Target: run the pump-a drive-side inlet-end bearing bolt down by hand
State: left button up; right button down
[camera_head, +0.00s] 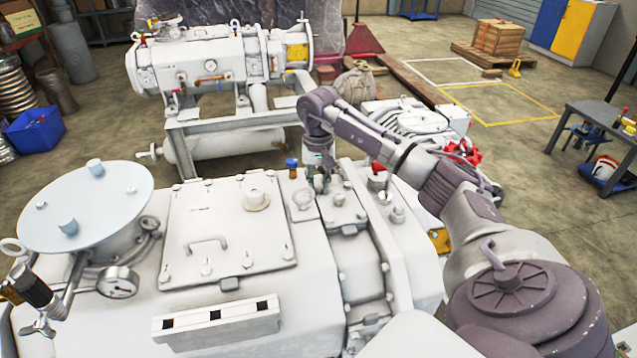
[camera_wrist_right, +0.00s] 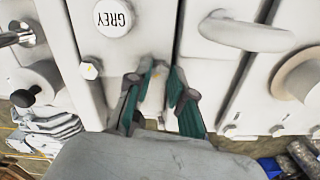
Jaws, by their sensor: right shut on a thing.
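The large white pump (camera_head: 120,340) fills the foreground of the head view. My right gripper (camera_head: 319,172) reaches down to the bolted flange area at the far right of the pump's top, beside a lifting eye. In the right wrist view the two green-padded fingers of my right gripper (camera_wrist_right: 161,95) stand against the white housing (camera_wrist_right: 150,30), closed on a small part between their tips. This looks like the bearing bolt, mostly hidden by the fingers; its head and how deep it sits cannot be made out. My left gripper is out of view.
A blue-capped fitting (camera_head: 292,168) and a red-capped fitting (camera_head: 378,170) stand close on either side of my right gripper. A pressure gauge (camera_head: 119,283) and a round blue-grey cover (camera_head: 85,205) are at left. Another white pump unit (camera_head: 215,65) stands behind on a frame.

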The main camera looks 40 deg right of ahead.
aim_at(319, 189)
jog(key=m, duration=0.6)
jog(key=shift+p, duration=0.35)
dwell(0.4)
jog(key=c, duration=1)
grip_release()
notch_tip(319, 189, up, 12)
jog(key=shift+r, duration=0.1)
